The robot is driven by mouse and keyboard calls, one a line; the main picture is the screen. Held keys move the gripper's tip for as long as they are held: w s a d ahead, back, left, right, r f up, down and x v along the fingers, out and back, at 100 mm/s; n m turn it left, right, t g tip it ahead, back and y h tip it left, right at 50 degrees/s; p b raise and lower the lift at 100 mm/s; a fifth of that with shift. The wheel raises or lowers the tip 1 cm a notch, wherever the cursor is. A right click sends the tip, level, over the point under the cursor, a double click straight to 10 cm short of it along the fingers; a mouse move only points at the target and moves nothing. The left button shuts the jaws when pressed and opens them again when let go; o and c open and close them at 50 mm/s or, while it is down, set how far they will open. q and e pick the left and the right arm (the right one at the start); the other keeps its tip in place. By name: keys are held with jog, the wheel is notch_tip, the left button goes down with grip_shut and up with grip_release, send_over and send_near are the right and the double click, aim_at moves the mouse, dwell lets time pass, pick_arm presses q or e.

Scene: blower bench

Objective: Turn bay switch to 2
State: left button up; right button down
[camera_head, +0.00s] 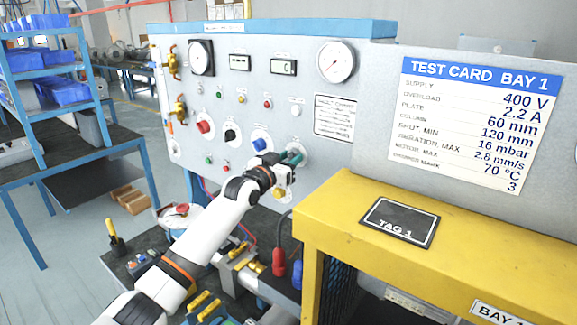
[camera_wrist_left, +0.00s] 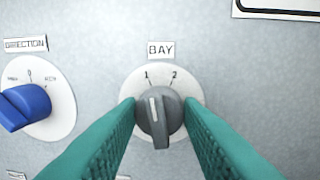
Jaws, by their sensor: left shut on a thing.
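The bay switch is a grey knob (camera_wrist_left: 158,125) on a round white dial marked 1 and 2, under a BAY label (camera_wrist_left: 161,49) in the left wrist view. Its white pointer line leans slightly left of upright, toward the 1. My left gripper's two green fingers (camera_wrist_left: 163,128) stand on either side of the knob and are shut on it. In the head view my left gripper (camera_head: 296,159) reaches the right part of the grey panel (camera_head: 250,105), where the fingers hide the knob. My right gripper is not in view.
The blue direction knob (camera_wrist_left: 25,106) is left of the bay switch. Gauges, a black knob (camera_head: 231,135) and a red knob (camera_head: 204,127) share the panel. A yellow frame (camera_head: 345,215) with a tag stands at right, near my left gripper. A test card (camera_head: 470,120) hangs above it.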

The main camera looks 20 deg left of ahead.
pick_arm(q)
jog(key=m+b, duration=0.2)
jog(key=m, duration=0.1)
jog(key=shift+f, duration=0.15)
jog(key=shift+m, duration=1.8)
jog(key=o, duration=1)
jog(key=shift+b, duration=0.3)
jog(key=b+v, duration=0.4)
jog(key=v, duration=0.8)
jog(key=shift+a+f, duration=0.15)
jog(key=shift+f, duration=0.05)
